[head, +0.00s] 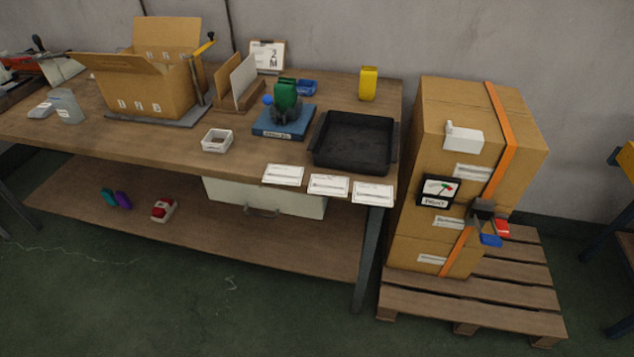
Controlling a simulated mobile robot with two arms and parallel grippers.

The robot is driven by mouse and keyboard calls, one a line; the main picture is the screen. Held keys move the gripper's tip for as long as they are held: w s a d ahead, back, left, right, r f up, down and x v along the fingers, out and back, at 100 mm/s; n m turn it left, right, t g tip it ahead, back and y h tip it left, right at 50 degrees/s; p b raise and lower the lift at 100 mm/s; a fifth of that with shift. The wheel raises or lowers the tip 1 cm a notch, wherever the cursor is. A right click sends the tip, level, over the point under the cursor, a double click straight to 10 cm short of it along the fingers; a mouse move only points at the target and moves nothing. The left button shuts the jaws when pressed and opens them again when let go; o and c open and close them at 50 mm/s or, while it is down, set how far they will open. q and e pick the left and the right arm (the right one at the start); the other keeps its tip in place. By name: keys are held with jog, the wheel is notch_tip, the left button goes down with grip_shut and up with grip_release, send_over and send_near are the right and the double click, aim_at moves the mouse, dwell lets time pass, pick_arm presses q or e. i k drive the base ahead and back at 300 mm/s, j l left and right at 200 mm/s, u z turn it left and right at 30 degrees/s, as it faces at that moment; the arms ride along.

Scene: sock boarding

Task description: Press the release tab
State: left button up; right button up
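An orange strap (502,140) runs over tall stacked cardboard boxes (412,215) on the right. A dark buckle (483,207) sits on the strap at the boxes' front right. A red tab (502,228) and a blue tab (490,240) stick out below the buckle; I cannot tell which is the release tab. Neither of my grippers is in view.
The boxes stand on a wooden pallet (450,301). Left of them is a workbench (185,142) with an open carton (150,90), a black tray (355,141), a blue scale (284,122) and a yellow object (368,83). The green floor in front is clear.

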aim_at(502, 227)
jog(key=z, duration=1.25)
